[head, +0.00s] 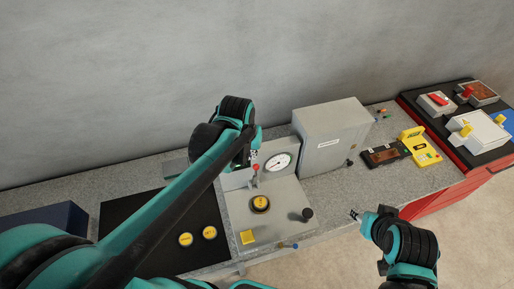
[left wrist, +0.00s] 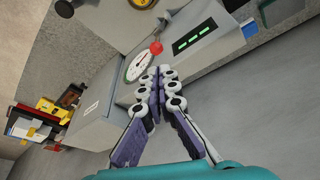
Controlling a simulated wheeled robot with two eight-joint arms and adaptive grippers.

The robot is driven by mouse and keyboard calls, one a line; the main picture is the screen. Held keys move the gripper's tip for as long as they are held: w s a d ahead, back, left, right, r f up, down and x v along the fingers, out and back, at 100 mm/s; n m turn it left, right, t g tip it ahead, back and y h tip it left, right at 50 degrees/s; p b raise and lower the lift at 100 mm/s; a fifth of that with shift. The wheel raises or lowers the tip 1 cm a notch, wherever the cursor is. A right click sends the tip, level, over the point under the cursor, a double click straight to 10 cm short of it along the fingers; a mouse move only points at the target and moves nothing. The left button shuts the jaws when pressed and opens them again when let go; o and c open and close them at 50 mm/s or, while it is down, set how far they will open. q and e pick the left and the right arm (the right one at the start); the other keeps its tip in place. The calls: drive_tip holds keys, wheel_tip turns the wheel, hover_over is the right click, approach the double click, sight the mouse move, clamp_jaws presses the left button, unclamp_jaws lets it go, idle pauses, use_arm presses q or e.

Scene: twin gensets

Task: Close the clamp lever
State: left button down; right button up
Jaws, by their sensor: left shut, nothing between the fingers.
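The clamp lever has a red ball knob (head: 256,167) and stands roughly upright on the grey fixture (head: 285,215), in front of the round white gauge (head: 278,161). In the left wrist view the red knob (left wrist: 156,47) shows just past my left fingertips, close to the gauge (left wrist: 137,67). My left gripper (left wrist: 158,76) is shut and empty; I cannot tell whether it touches the knob. In the head view my arm mostly hides this gripper. A yellow-topped round part (head: 260,203) sits on the fixture below the lever. My right gripper (head: 355,215) is in front of the bench, away from the lever.
A grey cabinet (head: 331,137) stands right of the gauge. A black mat (head: 150,221) with two yellow round pieces lies to the left. A yellow case (head: 422,147) and a red cart (head: 450,190) with switch boxes are to the right. The wall is behind.

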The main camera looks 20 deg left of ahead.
sight(257, 158)
use_arm(q)
drive_tip(key=shift+w+d+r+g+p, duration=0.1)
drive_tip(key=shift+w+r+g+p, duration=0.1)
drive_tip(key=shift+w+p, duration=0.35)
drive_tip(key=shift+w+r+g+p, duration=0.15)
drive_tip(key=shift+w+g+p, duration=0.05)
drive_tip(key=shift+w, duration=0.5)
use_arm(e)
wheel_tip(257, 158, up, 2)
drive_tip(key=shift+r, duration=0.2)
use_arm(q)
drive_tip(key=shift+f, duration=0.1)
drive_tip(key=b+x, duration=0.2)
drive_tip(key=x, duration=0.8)
use_arm(e)
wheel_tip(257, 158, down, 2)
drive_tip(key=shift+f, duration=0.1)
